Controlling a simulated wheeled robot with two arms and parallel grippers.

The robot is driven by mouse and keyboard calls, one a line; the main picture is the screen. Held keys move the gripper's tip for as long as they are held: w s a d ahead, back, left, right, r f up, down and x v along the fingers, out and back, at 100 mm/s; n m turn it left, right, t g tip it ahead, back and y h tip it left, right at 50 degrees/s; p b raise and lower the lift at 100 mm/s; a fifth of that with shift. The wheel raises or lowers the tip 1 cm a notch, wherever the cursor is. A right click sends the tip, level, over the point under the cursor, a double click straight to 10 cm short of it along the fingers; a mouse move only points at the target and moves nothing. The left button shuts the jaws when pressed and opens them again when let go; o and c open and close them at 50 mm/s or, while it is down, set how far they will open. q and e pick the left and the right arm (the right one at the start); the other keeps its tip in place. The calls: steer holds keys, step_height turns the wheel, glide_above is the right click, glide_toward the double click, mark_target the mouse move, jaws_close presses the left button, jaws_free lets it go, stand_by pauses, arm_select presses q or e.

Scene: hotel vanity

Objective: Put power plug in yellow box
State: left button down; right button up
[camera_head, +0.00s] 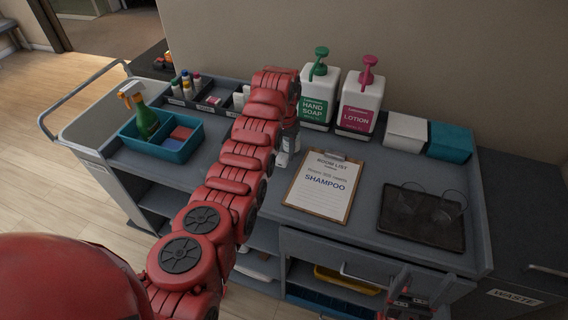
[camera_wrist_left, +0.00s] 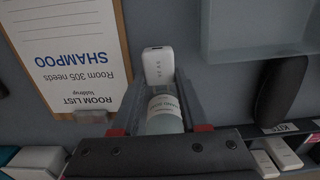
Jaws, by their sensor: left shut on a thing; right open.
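The white power plug (camera_wrist_left: 158,67), with a port slot and small print, is at the fingertips of my left gripper (camera_wrist_left: 160,85), which is shut on it. A round, pale bottle (camera_wrist_left: 165,118) with a label appears between the fingers, nearer the palm; whether it touches them is unclear. In the head view my left arm largely covers this gripper (camera_head: 286,140), left of the clipboard. My right gripper (camera_head: 405,300) is open, low at the cart's front right.
The clipboard (camera_head: 322,188), soap bottle (camera_head: 318,97), lotion bottle (camera_head: 360,103) and dark tray with glasses (camera_head: 420,216) occupy the cart top. A blue caddy (camera_head: 178,150) stands at left. A drawer handle (camera_head: 360,277) projects in front near the yellow box.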

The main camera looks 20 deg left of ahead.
mark_target(284, 154)
arm_select(q)
steer(key=shift+f+p, duration=0.15)
steer(key=shift+p, duration=0.7)
step_height(284, 154, down, 3)
steer(key=shift+w+r+p, duration=0.1)
steer(key=shift+r+p, duration=0.05)
steer(key=shift+p, duration=0.35)
steer(key=shift+f, duration=0.25)
steer(key=shift+f, duration=0.1)
steer(key=c, duration=0.8)
jaws_free()
steer(key=shift+c, duration=0.2)
steer(key=o, duration=0.4)
